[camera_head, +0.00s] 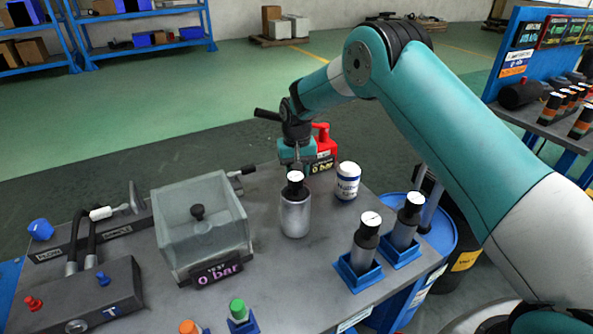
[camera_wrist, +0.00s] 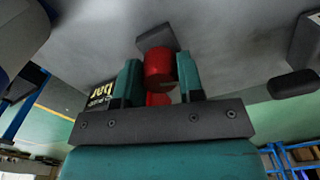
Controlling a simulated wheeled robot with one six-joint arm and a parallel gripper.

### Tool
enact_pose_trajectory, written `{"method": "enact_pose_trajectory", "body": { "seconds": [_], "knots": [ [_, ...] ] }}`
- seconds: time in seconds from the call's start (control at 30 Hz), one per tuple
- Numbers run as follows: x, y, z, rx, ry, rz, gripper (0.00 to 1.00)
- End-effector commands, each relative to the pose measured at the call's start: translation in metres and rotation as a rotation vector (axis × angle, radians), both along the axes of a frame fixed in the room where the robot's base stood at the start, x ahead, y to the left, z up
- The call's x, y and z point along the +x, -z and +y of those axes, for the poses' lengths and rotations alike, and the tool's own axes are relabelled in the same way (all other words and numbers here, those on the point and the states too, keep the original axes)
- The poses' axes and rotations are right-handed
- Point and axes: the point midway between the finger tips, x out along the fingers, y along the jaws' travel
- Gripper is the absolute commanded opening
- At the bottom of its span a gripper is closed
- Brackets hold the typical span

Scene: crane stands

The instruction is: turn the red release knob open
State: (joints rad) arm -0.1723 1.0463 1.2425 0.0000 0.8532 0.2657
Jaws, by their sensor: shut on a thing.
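The red release knob (camera_wrist: 159,68) is a short red cylinder in the wrist view, between the two teal fingers of my gripper (camera_wrist: 159,76). The fingers are shut on its sides. More red shows just below it. In the head view my gripper (camera_head: 297,158) points down at the back of the bench, beside the red pump body (camera_head: 323,148).
A metal cylinder with a black-and-white top (camera_head: 295,212) stands just in front of my gripper, with a white jar (camera_head: 347,181) to its right. A clear test box (camera_head: 203,230) stands left. Two gauges in blue holders (camera_head: 363,245) stand front right.

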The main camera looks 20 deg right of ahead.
Motion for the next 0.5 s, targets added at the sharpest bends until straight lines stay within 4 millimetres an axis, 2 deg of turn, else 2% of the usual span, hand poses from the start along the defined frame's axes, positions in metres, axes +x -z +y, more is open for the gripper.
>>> {"method": "enact_pose_trajectory", "body": {
  "seconds": [0.5],
  "knots": [
    [0.0004,-0.0010,-0.0001,0.000,0.449,-0.001,0.12]
  ]
}}
